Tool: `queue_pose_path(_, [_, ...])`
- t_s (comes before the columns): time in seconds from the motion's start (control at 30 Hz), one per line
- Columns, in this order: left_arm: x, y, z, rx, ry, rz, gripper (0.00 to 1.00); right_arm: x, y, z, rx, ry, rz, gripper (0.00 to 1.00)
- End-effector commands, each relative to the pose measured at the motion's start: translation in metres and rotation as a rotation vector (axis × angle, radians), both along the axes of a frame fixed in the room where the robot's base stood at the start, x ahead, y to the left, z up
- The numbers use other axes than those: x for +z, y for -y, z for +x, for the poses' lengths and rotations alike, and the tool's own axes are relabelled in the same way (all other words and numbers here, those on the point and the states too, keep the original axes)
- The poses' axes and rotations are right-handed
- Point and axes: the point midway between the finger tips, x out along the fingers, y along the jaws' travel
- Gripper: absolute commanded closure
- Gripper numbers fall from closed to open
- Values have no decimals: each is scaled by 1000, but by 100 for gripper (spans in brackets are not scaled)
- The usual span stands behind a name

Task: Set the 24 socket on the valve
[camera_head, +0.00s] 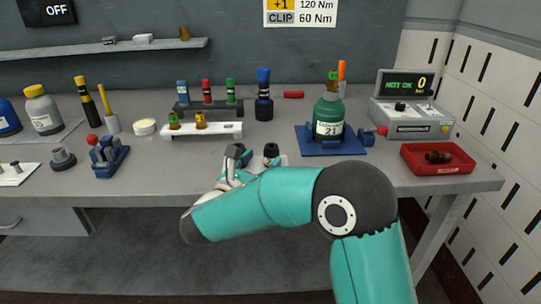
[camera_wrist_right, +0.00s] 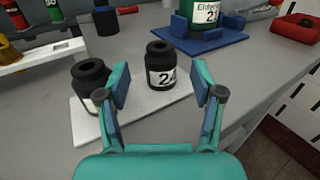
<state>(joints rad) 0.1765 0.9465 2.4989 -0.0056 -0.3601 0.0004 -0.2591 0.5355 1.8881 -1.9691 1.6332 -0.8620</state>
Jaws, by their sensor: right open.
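A black socket labelled 24 (camera_wrist_right: 160,68) stands upright on a white tray (camera_wrist_right: 105,125) in the right wrist view, ahead of and between the spread fingers. A second black socket (camera_wrist_right: 90,78) stands to its left, beside the left finger, its label not visible. My right gripper (camera_wrist_right: 160,85) is open and empty; in the head view (camera_head: 238,160) it is partly hidden by my arm at the table's front. A green bottle (camera_head: 328,118) stands in a blue holder (camera_head: 315,145), with a small green and brass valve (camera_head: 333,76) on top. My left gripper is out of view.
A tester (camera_head: 410,115) reading NOT OK and a red tray (camera_head: 435,160) with dark pieces stand at the right. A white rack (camera_head: 205,131) and a dark rack with coloured pieces (camera_head: 208,105) stand behind my gripper. A blue stand (camera_head: 108,158) is at the left.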

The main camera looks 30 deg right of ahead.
Motion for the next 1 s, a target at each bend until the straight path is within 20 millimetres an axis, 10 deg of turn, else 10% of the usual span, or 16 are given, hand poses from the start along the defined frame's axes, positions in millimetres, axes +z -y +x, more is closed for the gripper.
queue_pose_path(0.73, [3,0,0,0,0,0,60,-1,47,26,1,0,1,33])
queue_pose_path(1.0, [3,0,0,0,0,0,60,-1,46,26,1,0,1,77])
